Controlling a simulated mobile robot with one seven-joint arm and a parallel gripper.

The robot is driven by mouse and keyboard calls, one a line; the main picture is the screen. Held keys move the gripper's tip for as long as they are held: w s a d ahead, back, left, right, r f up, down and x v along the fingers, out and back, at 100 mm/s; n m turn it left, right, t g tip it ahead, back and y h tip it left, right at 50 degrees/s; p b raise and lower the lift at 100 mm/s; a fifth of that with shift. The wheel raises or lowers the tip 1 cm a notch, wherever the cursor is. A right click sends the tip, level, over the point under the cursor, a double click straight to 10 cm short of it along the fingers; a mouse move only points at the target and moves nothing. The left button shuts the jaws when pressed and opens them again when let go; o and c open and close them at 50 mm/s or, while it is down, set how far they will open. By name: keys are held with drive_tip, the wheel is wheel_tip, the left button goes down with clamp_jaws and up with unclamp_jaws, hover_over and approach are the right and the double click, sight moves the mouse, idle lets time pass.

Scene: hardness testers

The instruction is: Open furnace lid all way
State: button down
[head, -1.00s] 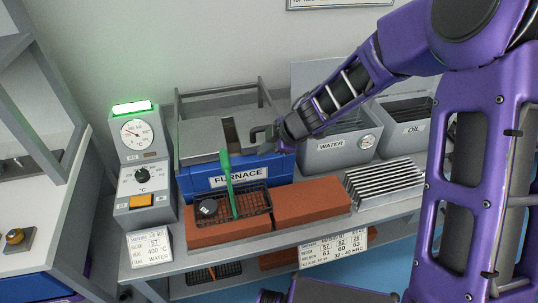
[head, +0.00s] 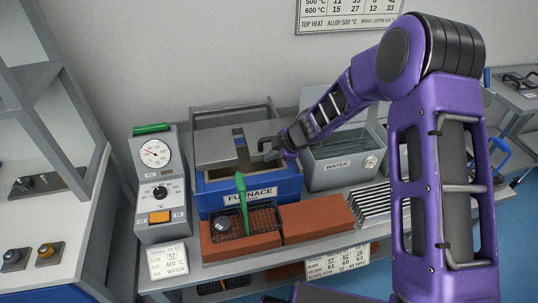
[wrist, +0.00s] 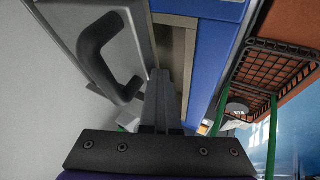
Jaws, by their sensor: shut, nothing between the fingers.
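The furnace (head: 249,193) is a blue box with a grey lid (head: 215,147) on top, below a grey frame. A tan strip shows along the lid's front edge, so the lid is partly open. In the wrist view, the lid (wrist: 125,14) carries a black loop handle (wrist: 92,48), and the blue furnace wall (wrist: 217,50) lies to the right. My gripper (head: 272,153) is at the furnace's right end. In the wrist view, its shut, empty fingers (wrist: 158,85) lie to the right of the handle, over the tan strip. Whether they touch the lid is unclear.
A wire basket (head: 262,216) with a green handle (head: 242,190) stands on orange bricks (head: 318,218) in front of the furnace. The control unit (head: 160,185) is at the left. The water tank (head: 338,165) stands close on the right, below my arm.

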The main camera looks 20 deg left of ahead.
sight(261, 136)
drive_tip(key=w+a, duration=0.1)
drive_tip(key=w, duration=0.1)
drive_tip(key=w+a+p, duration=0.1)
drive_tip(key=w+a, duration=0.1)
drive_tip(key=w, duration=0.1)
drive_tip(key=w+a+p, duration=0.1)
drive_tip(key=w, duration=0.1)
drive_tip(key=shift+w+a, duration=0.15)
drive_tip(key=shift+w, duration=0.1)
drive_tip(key=shift+w+a, duration=0.35)
drive_tip(key=shift+w, duration=0.45)
drive_tip(key=shift+s, duration=0.15)
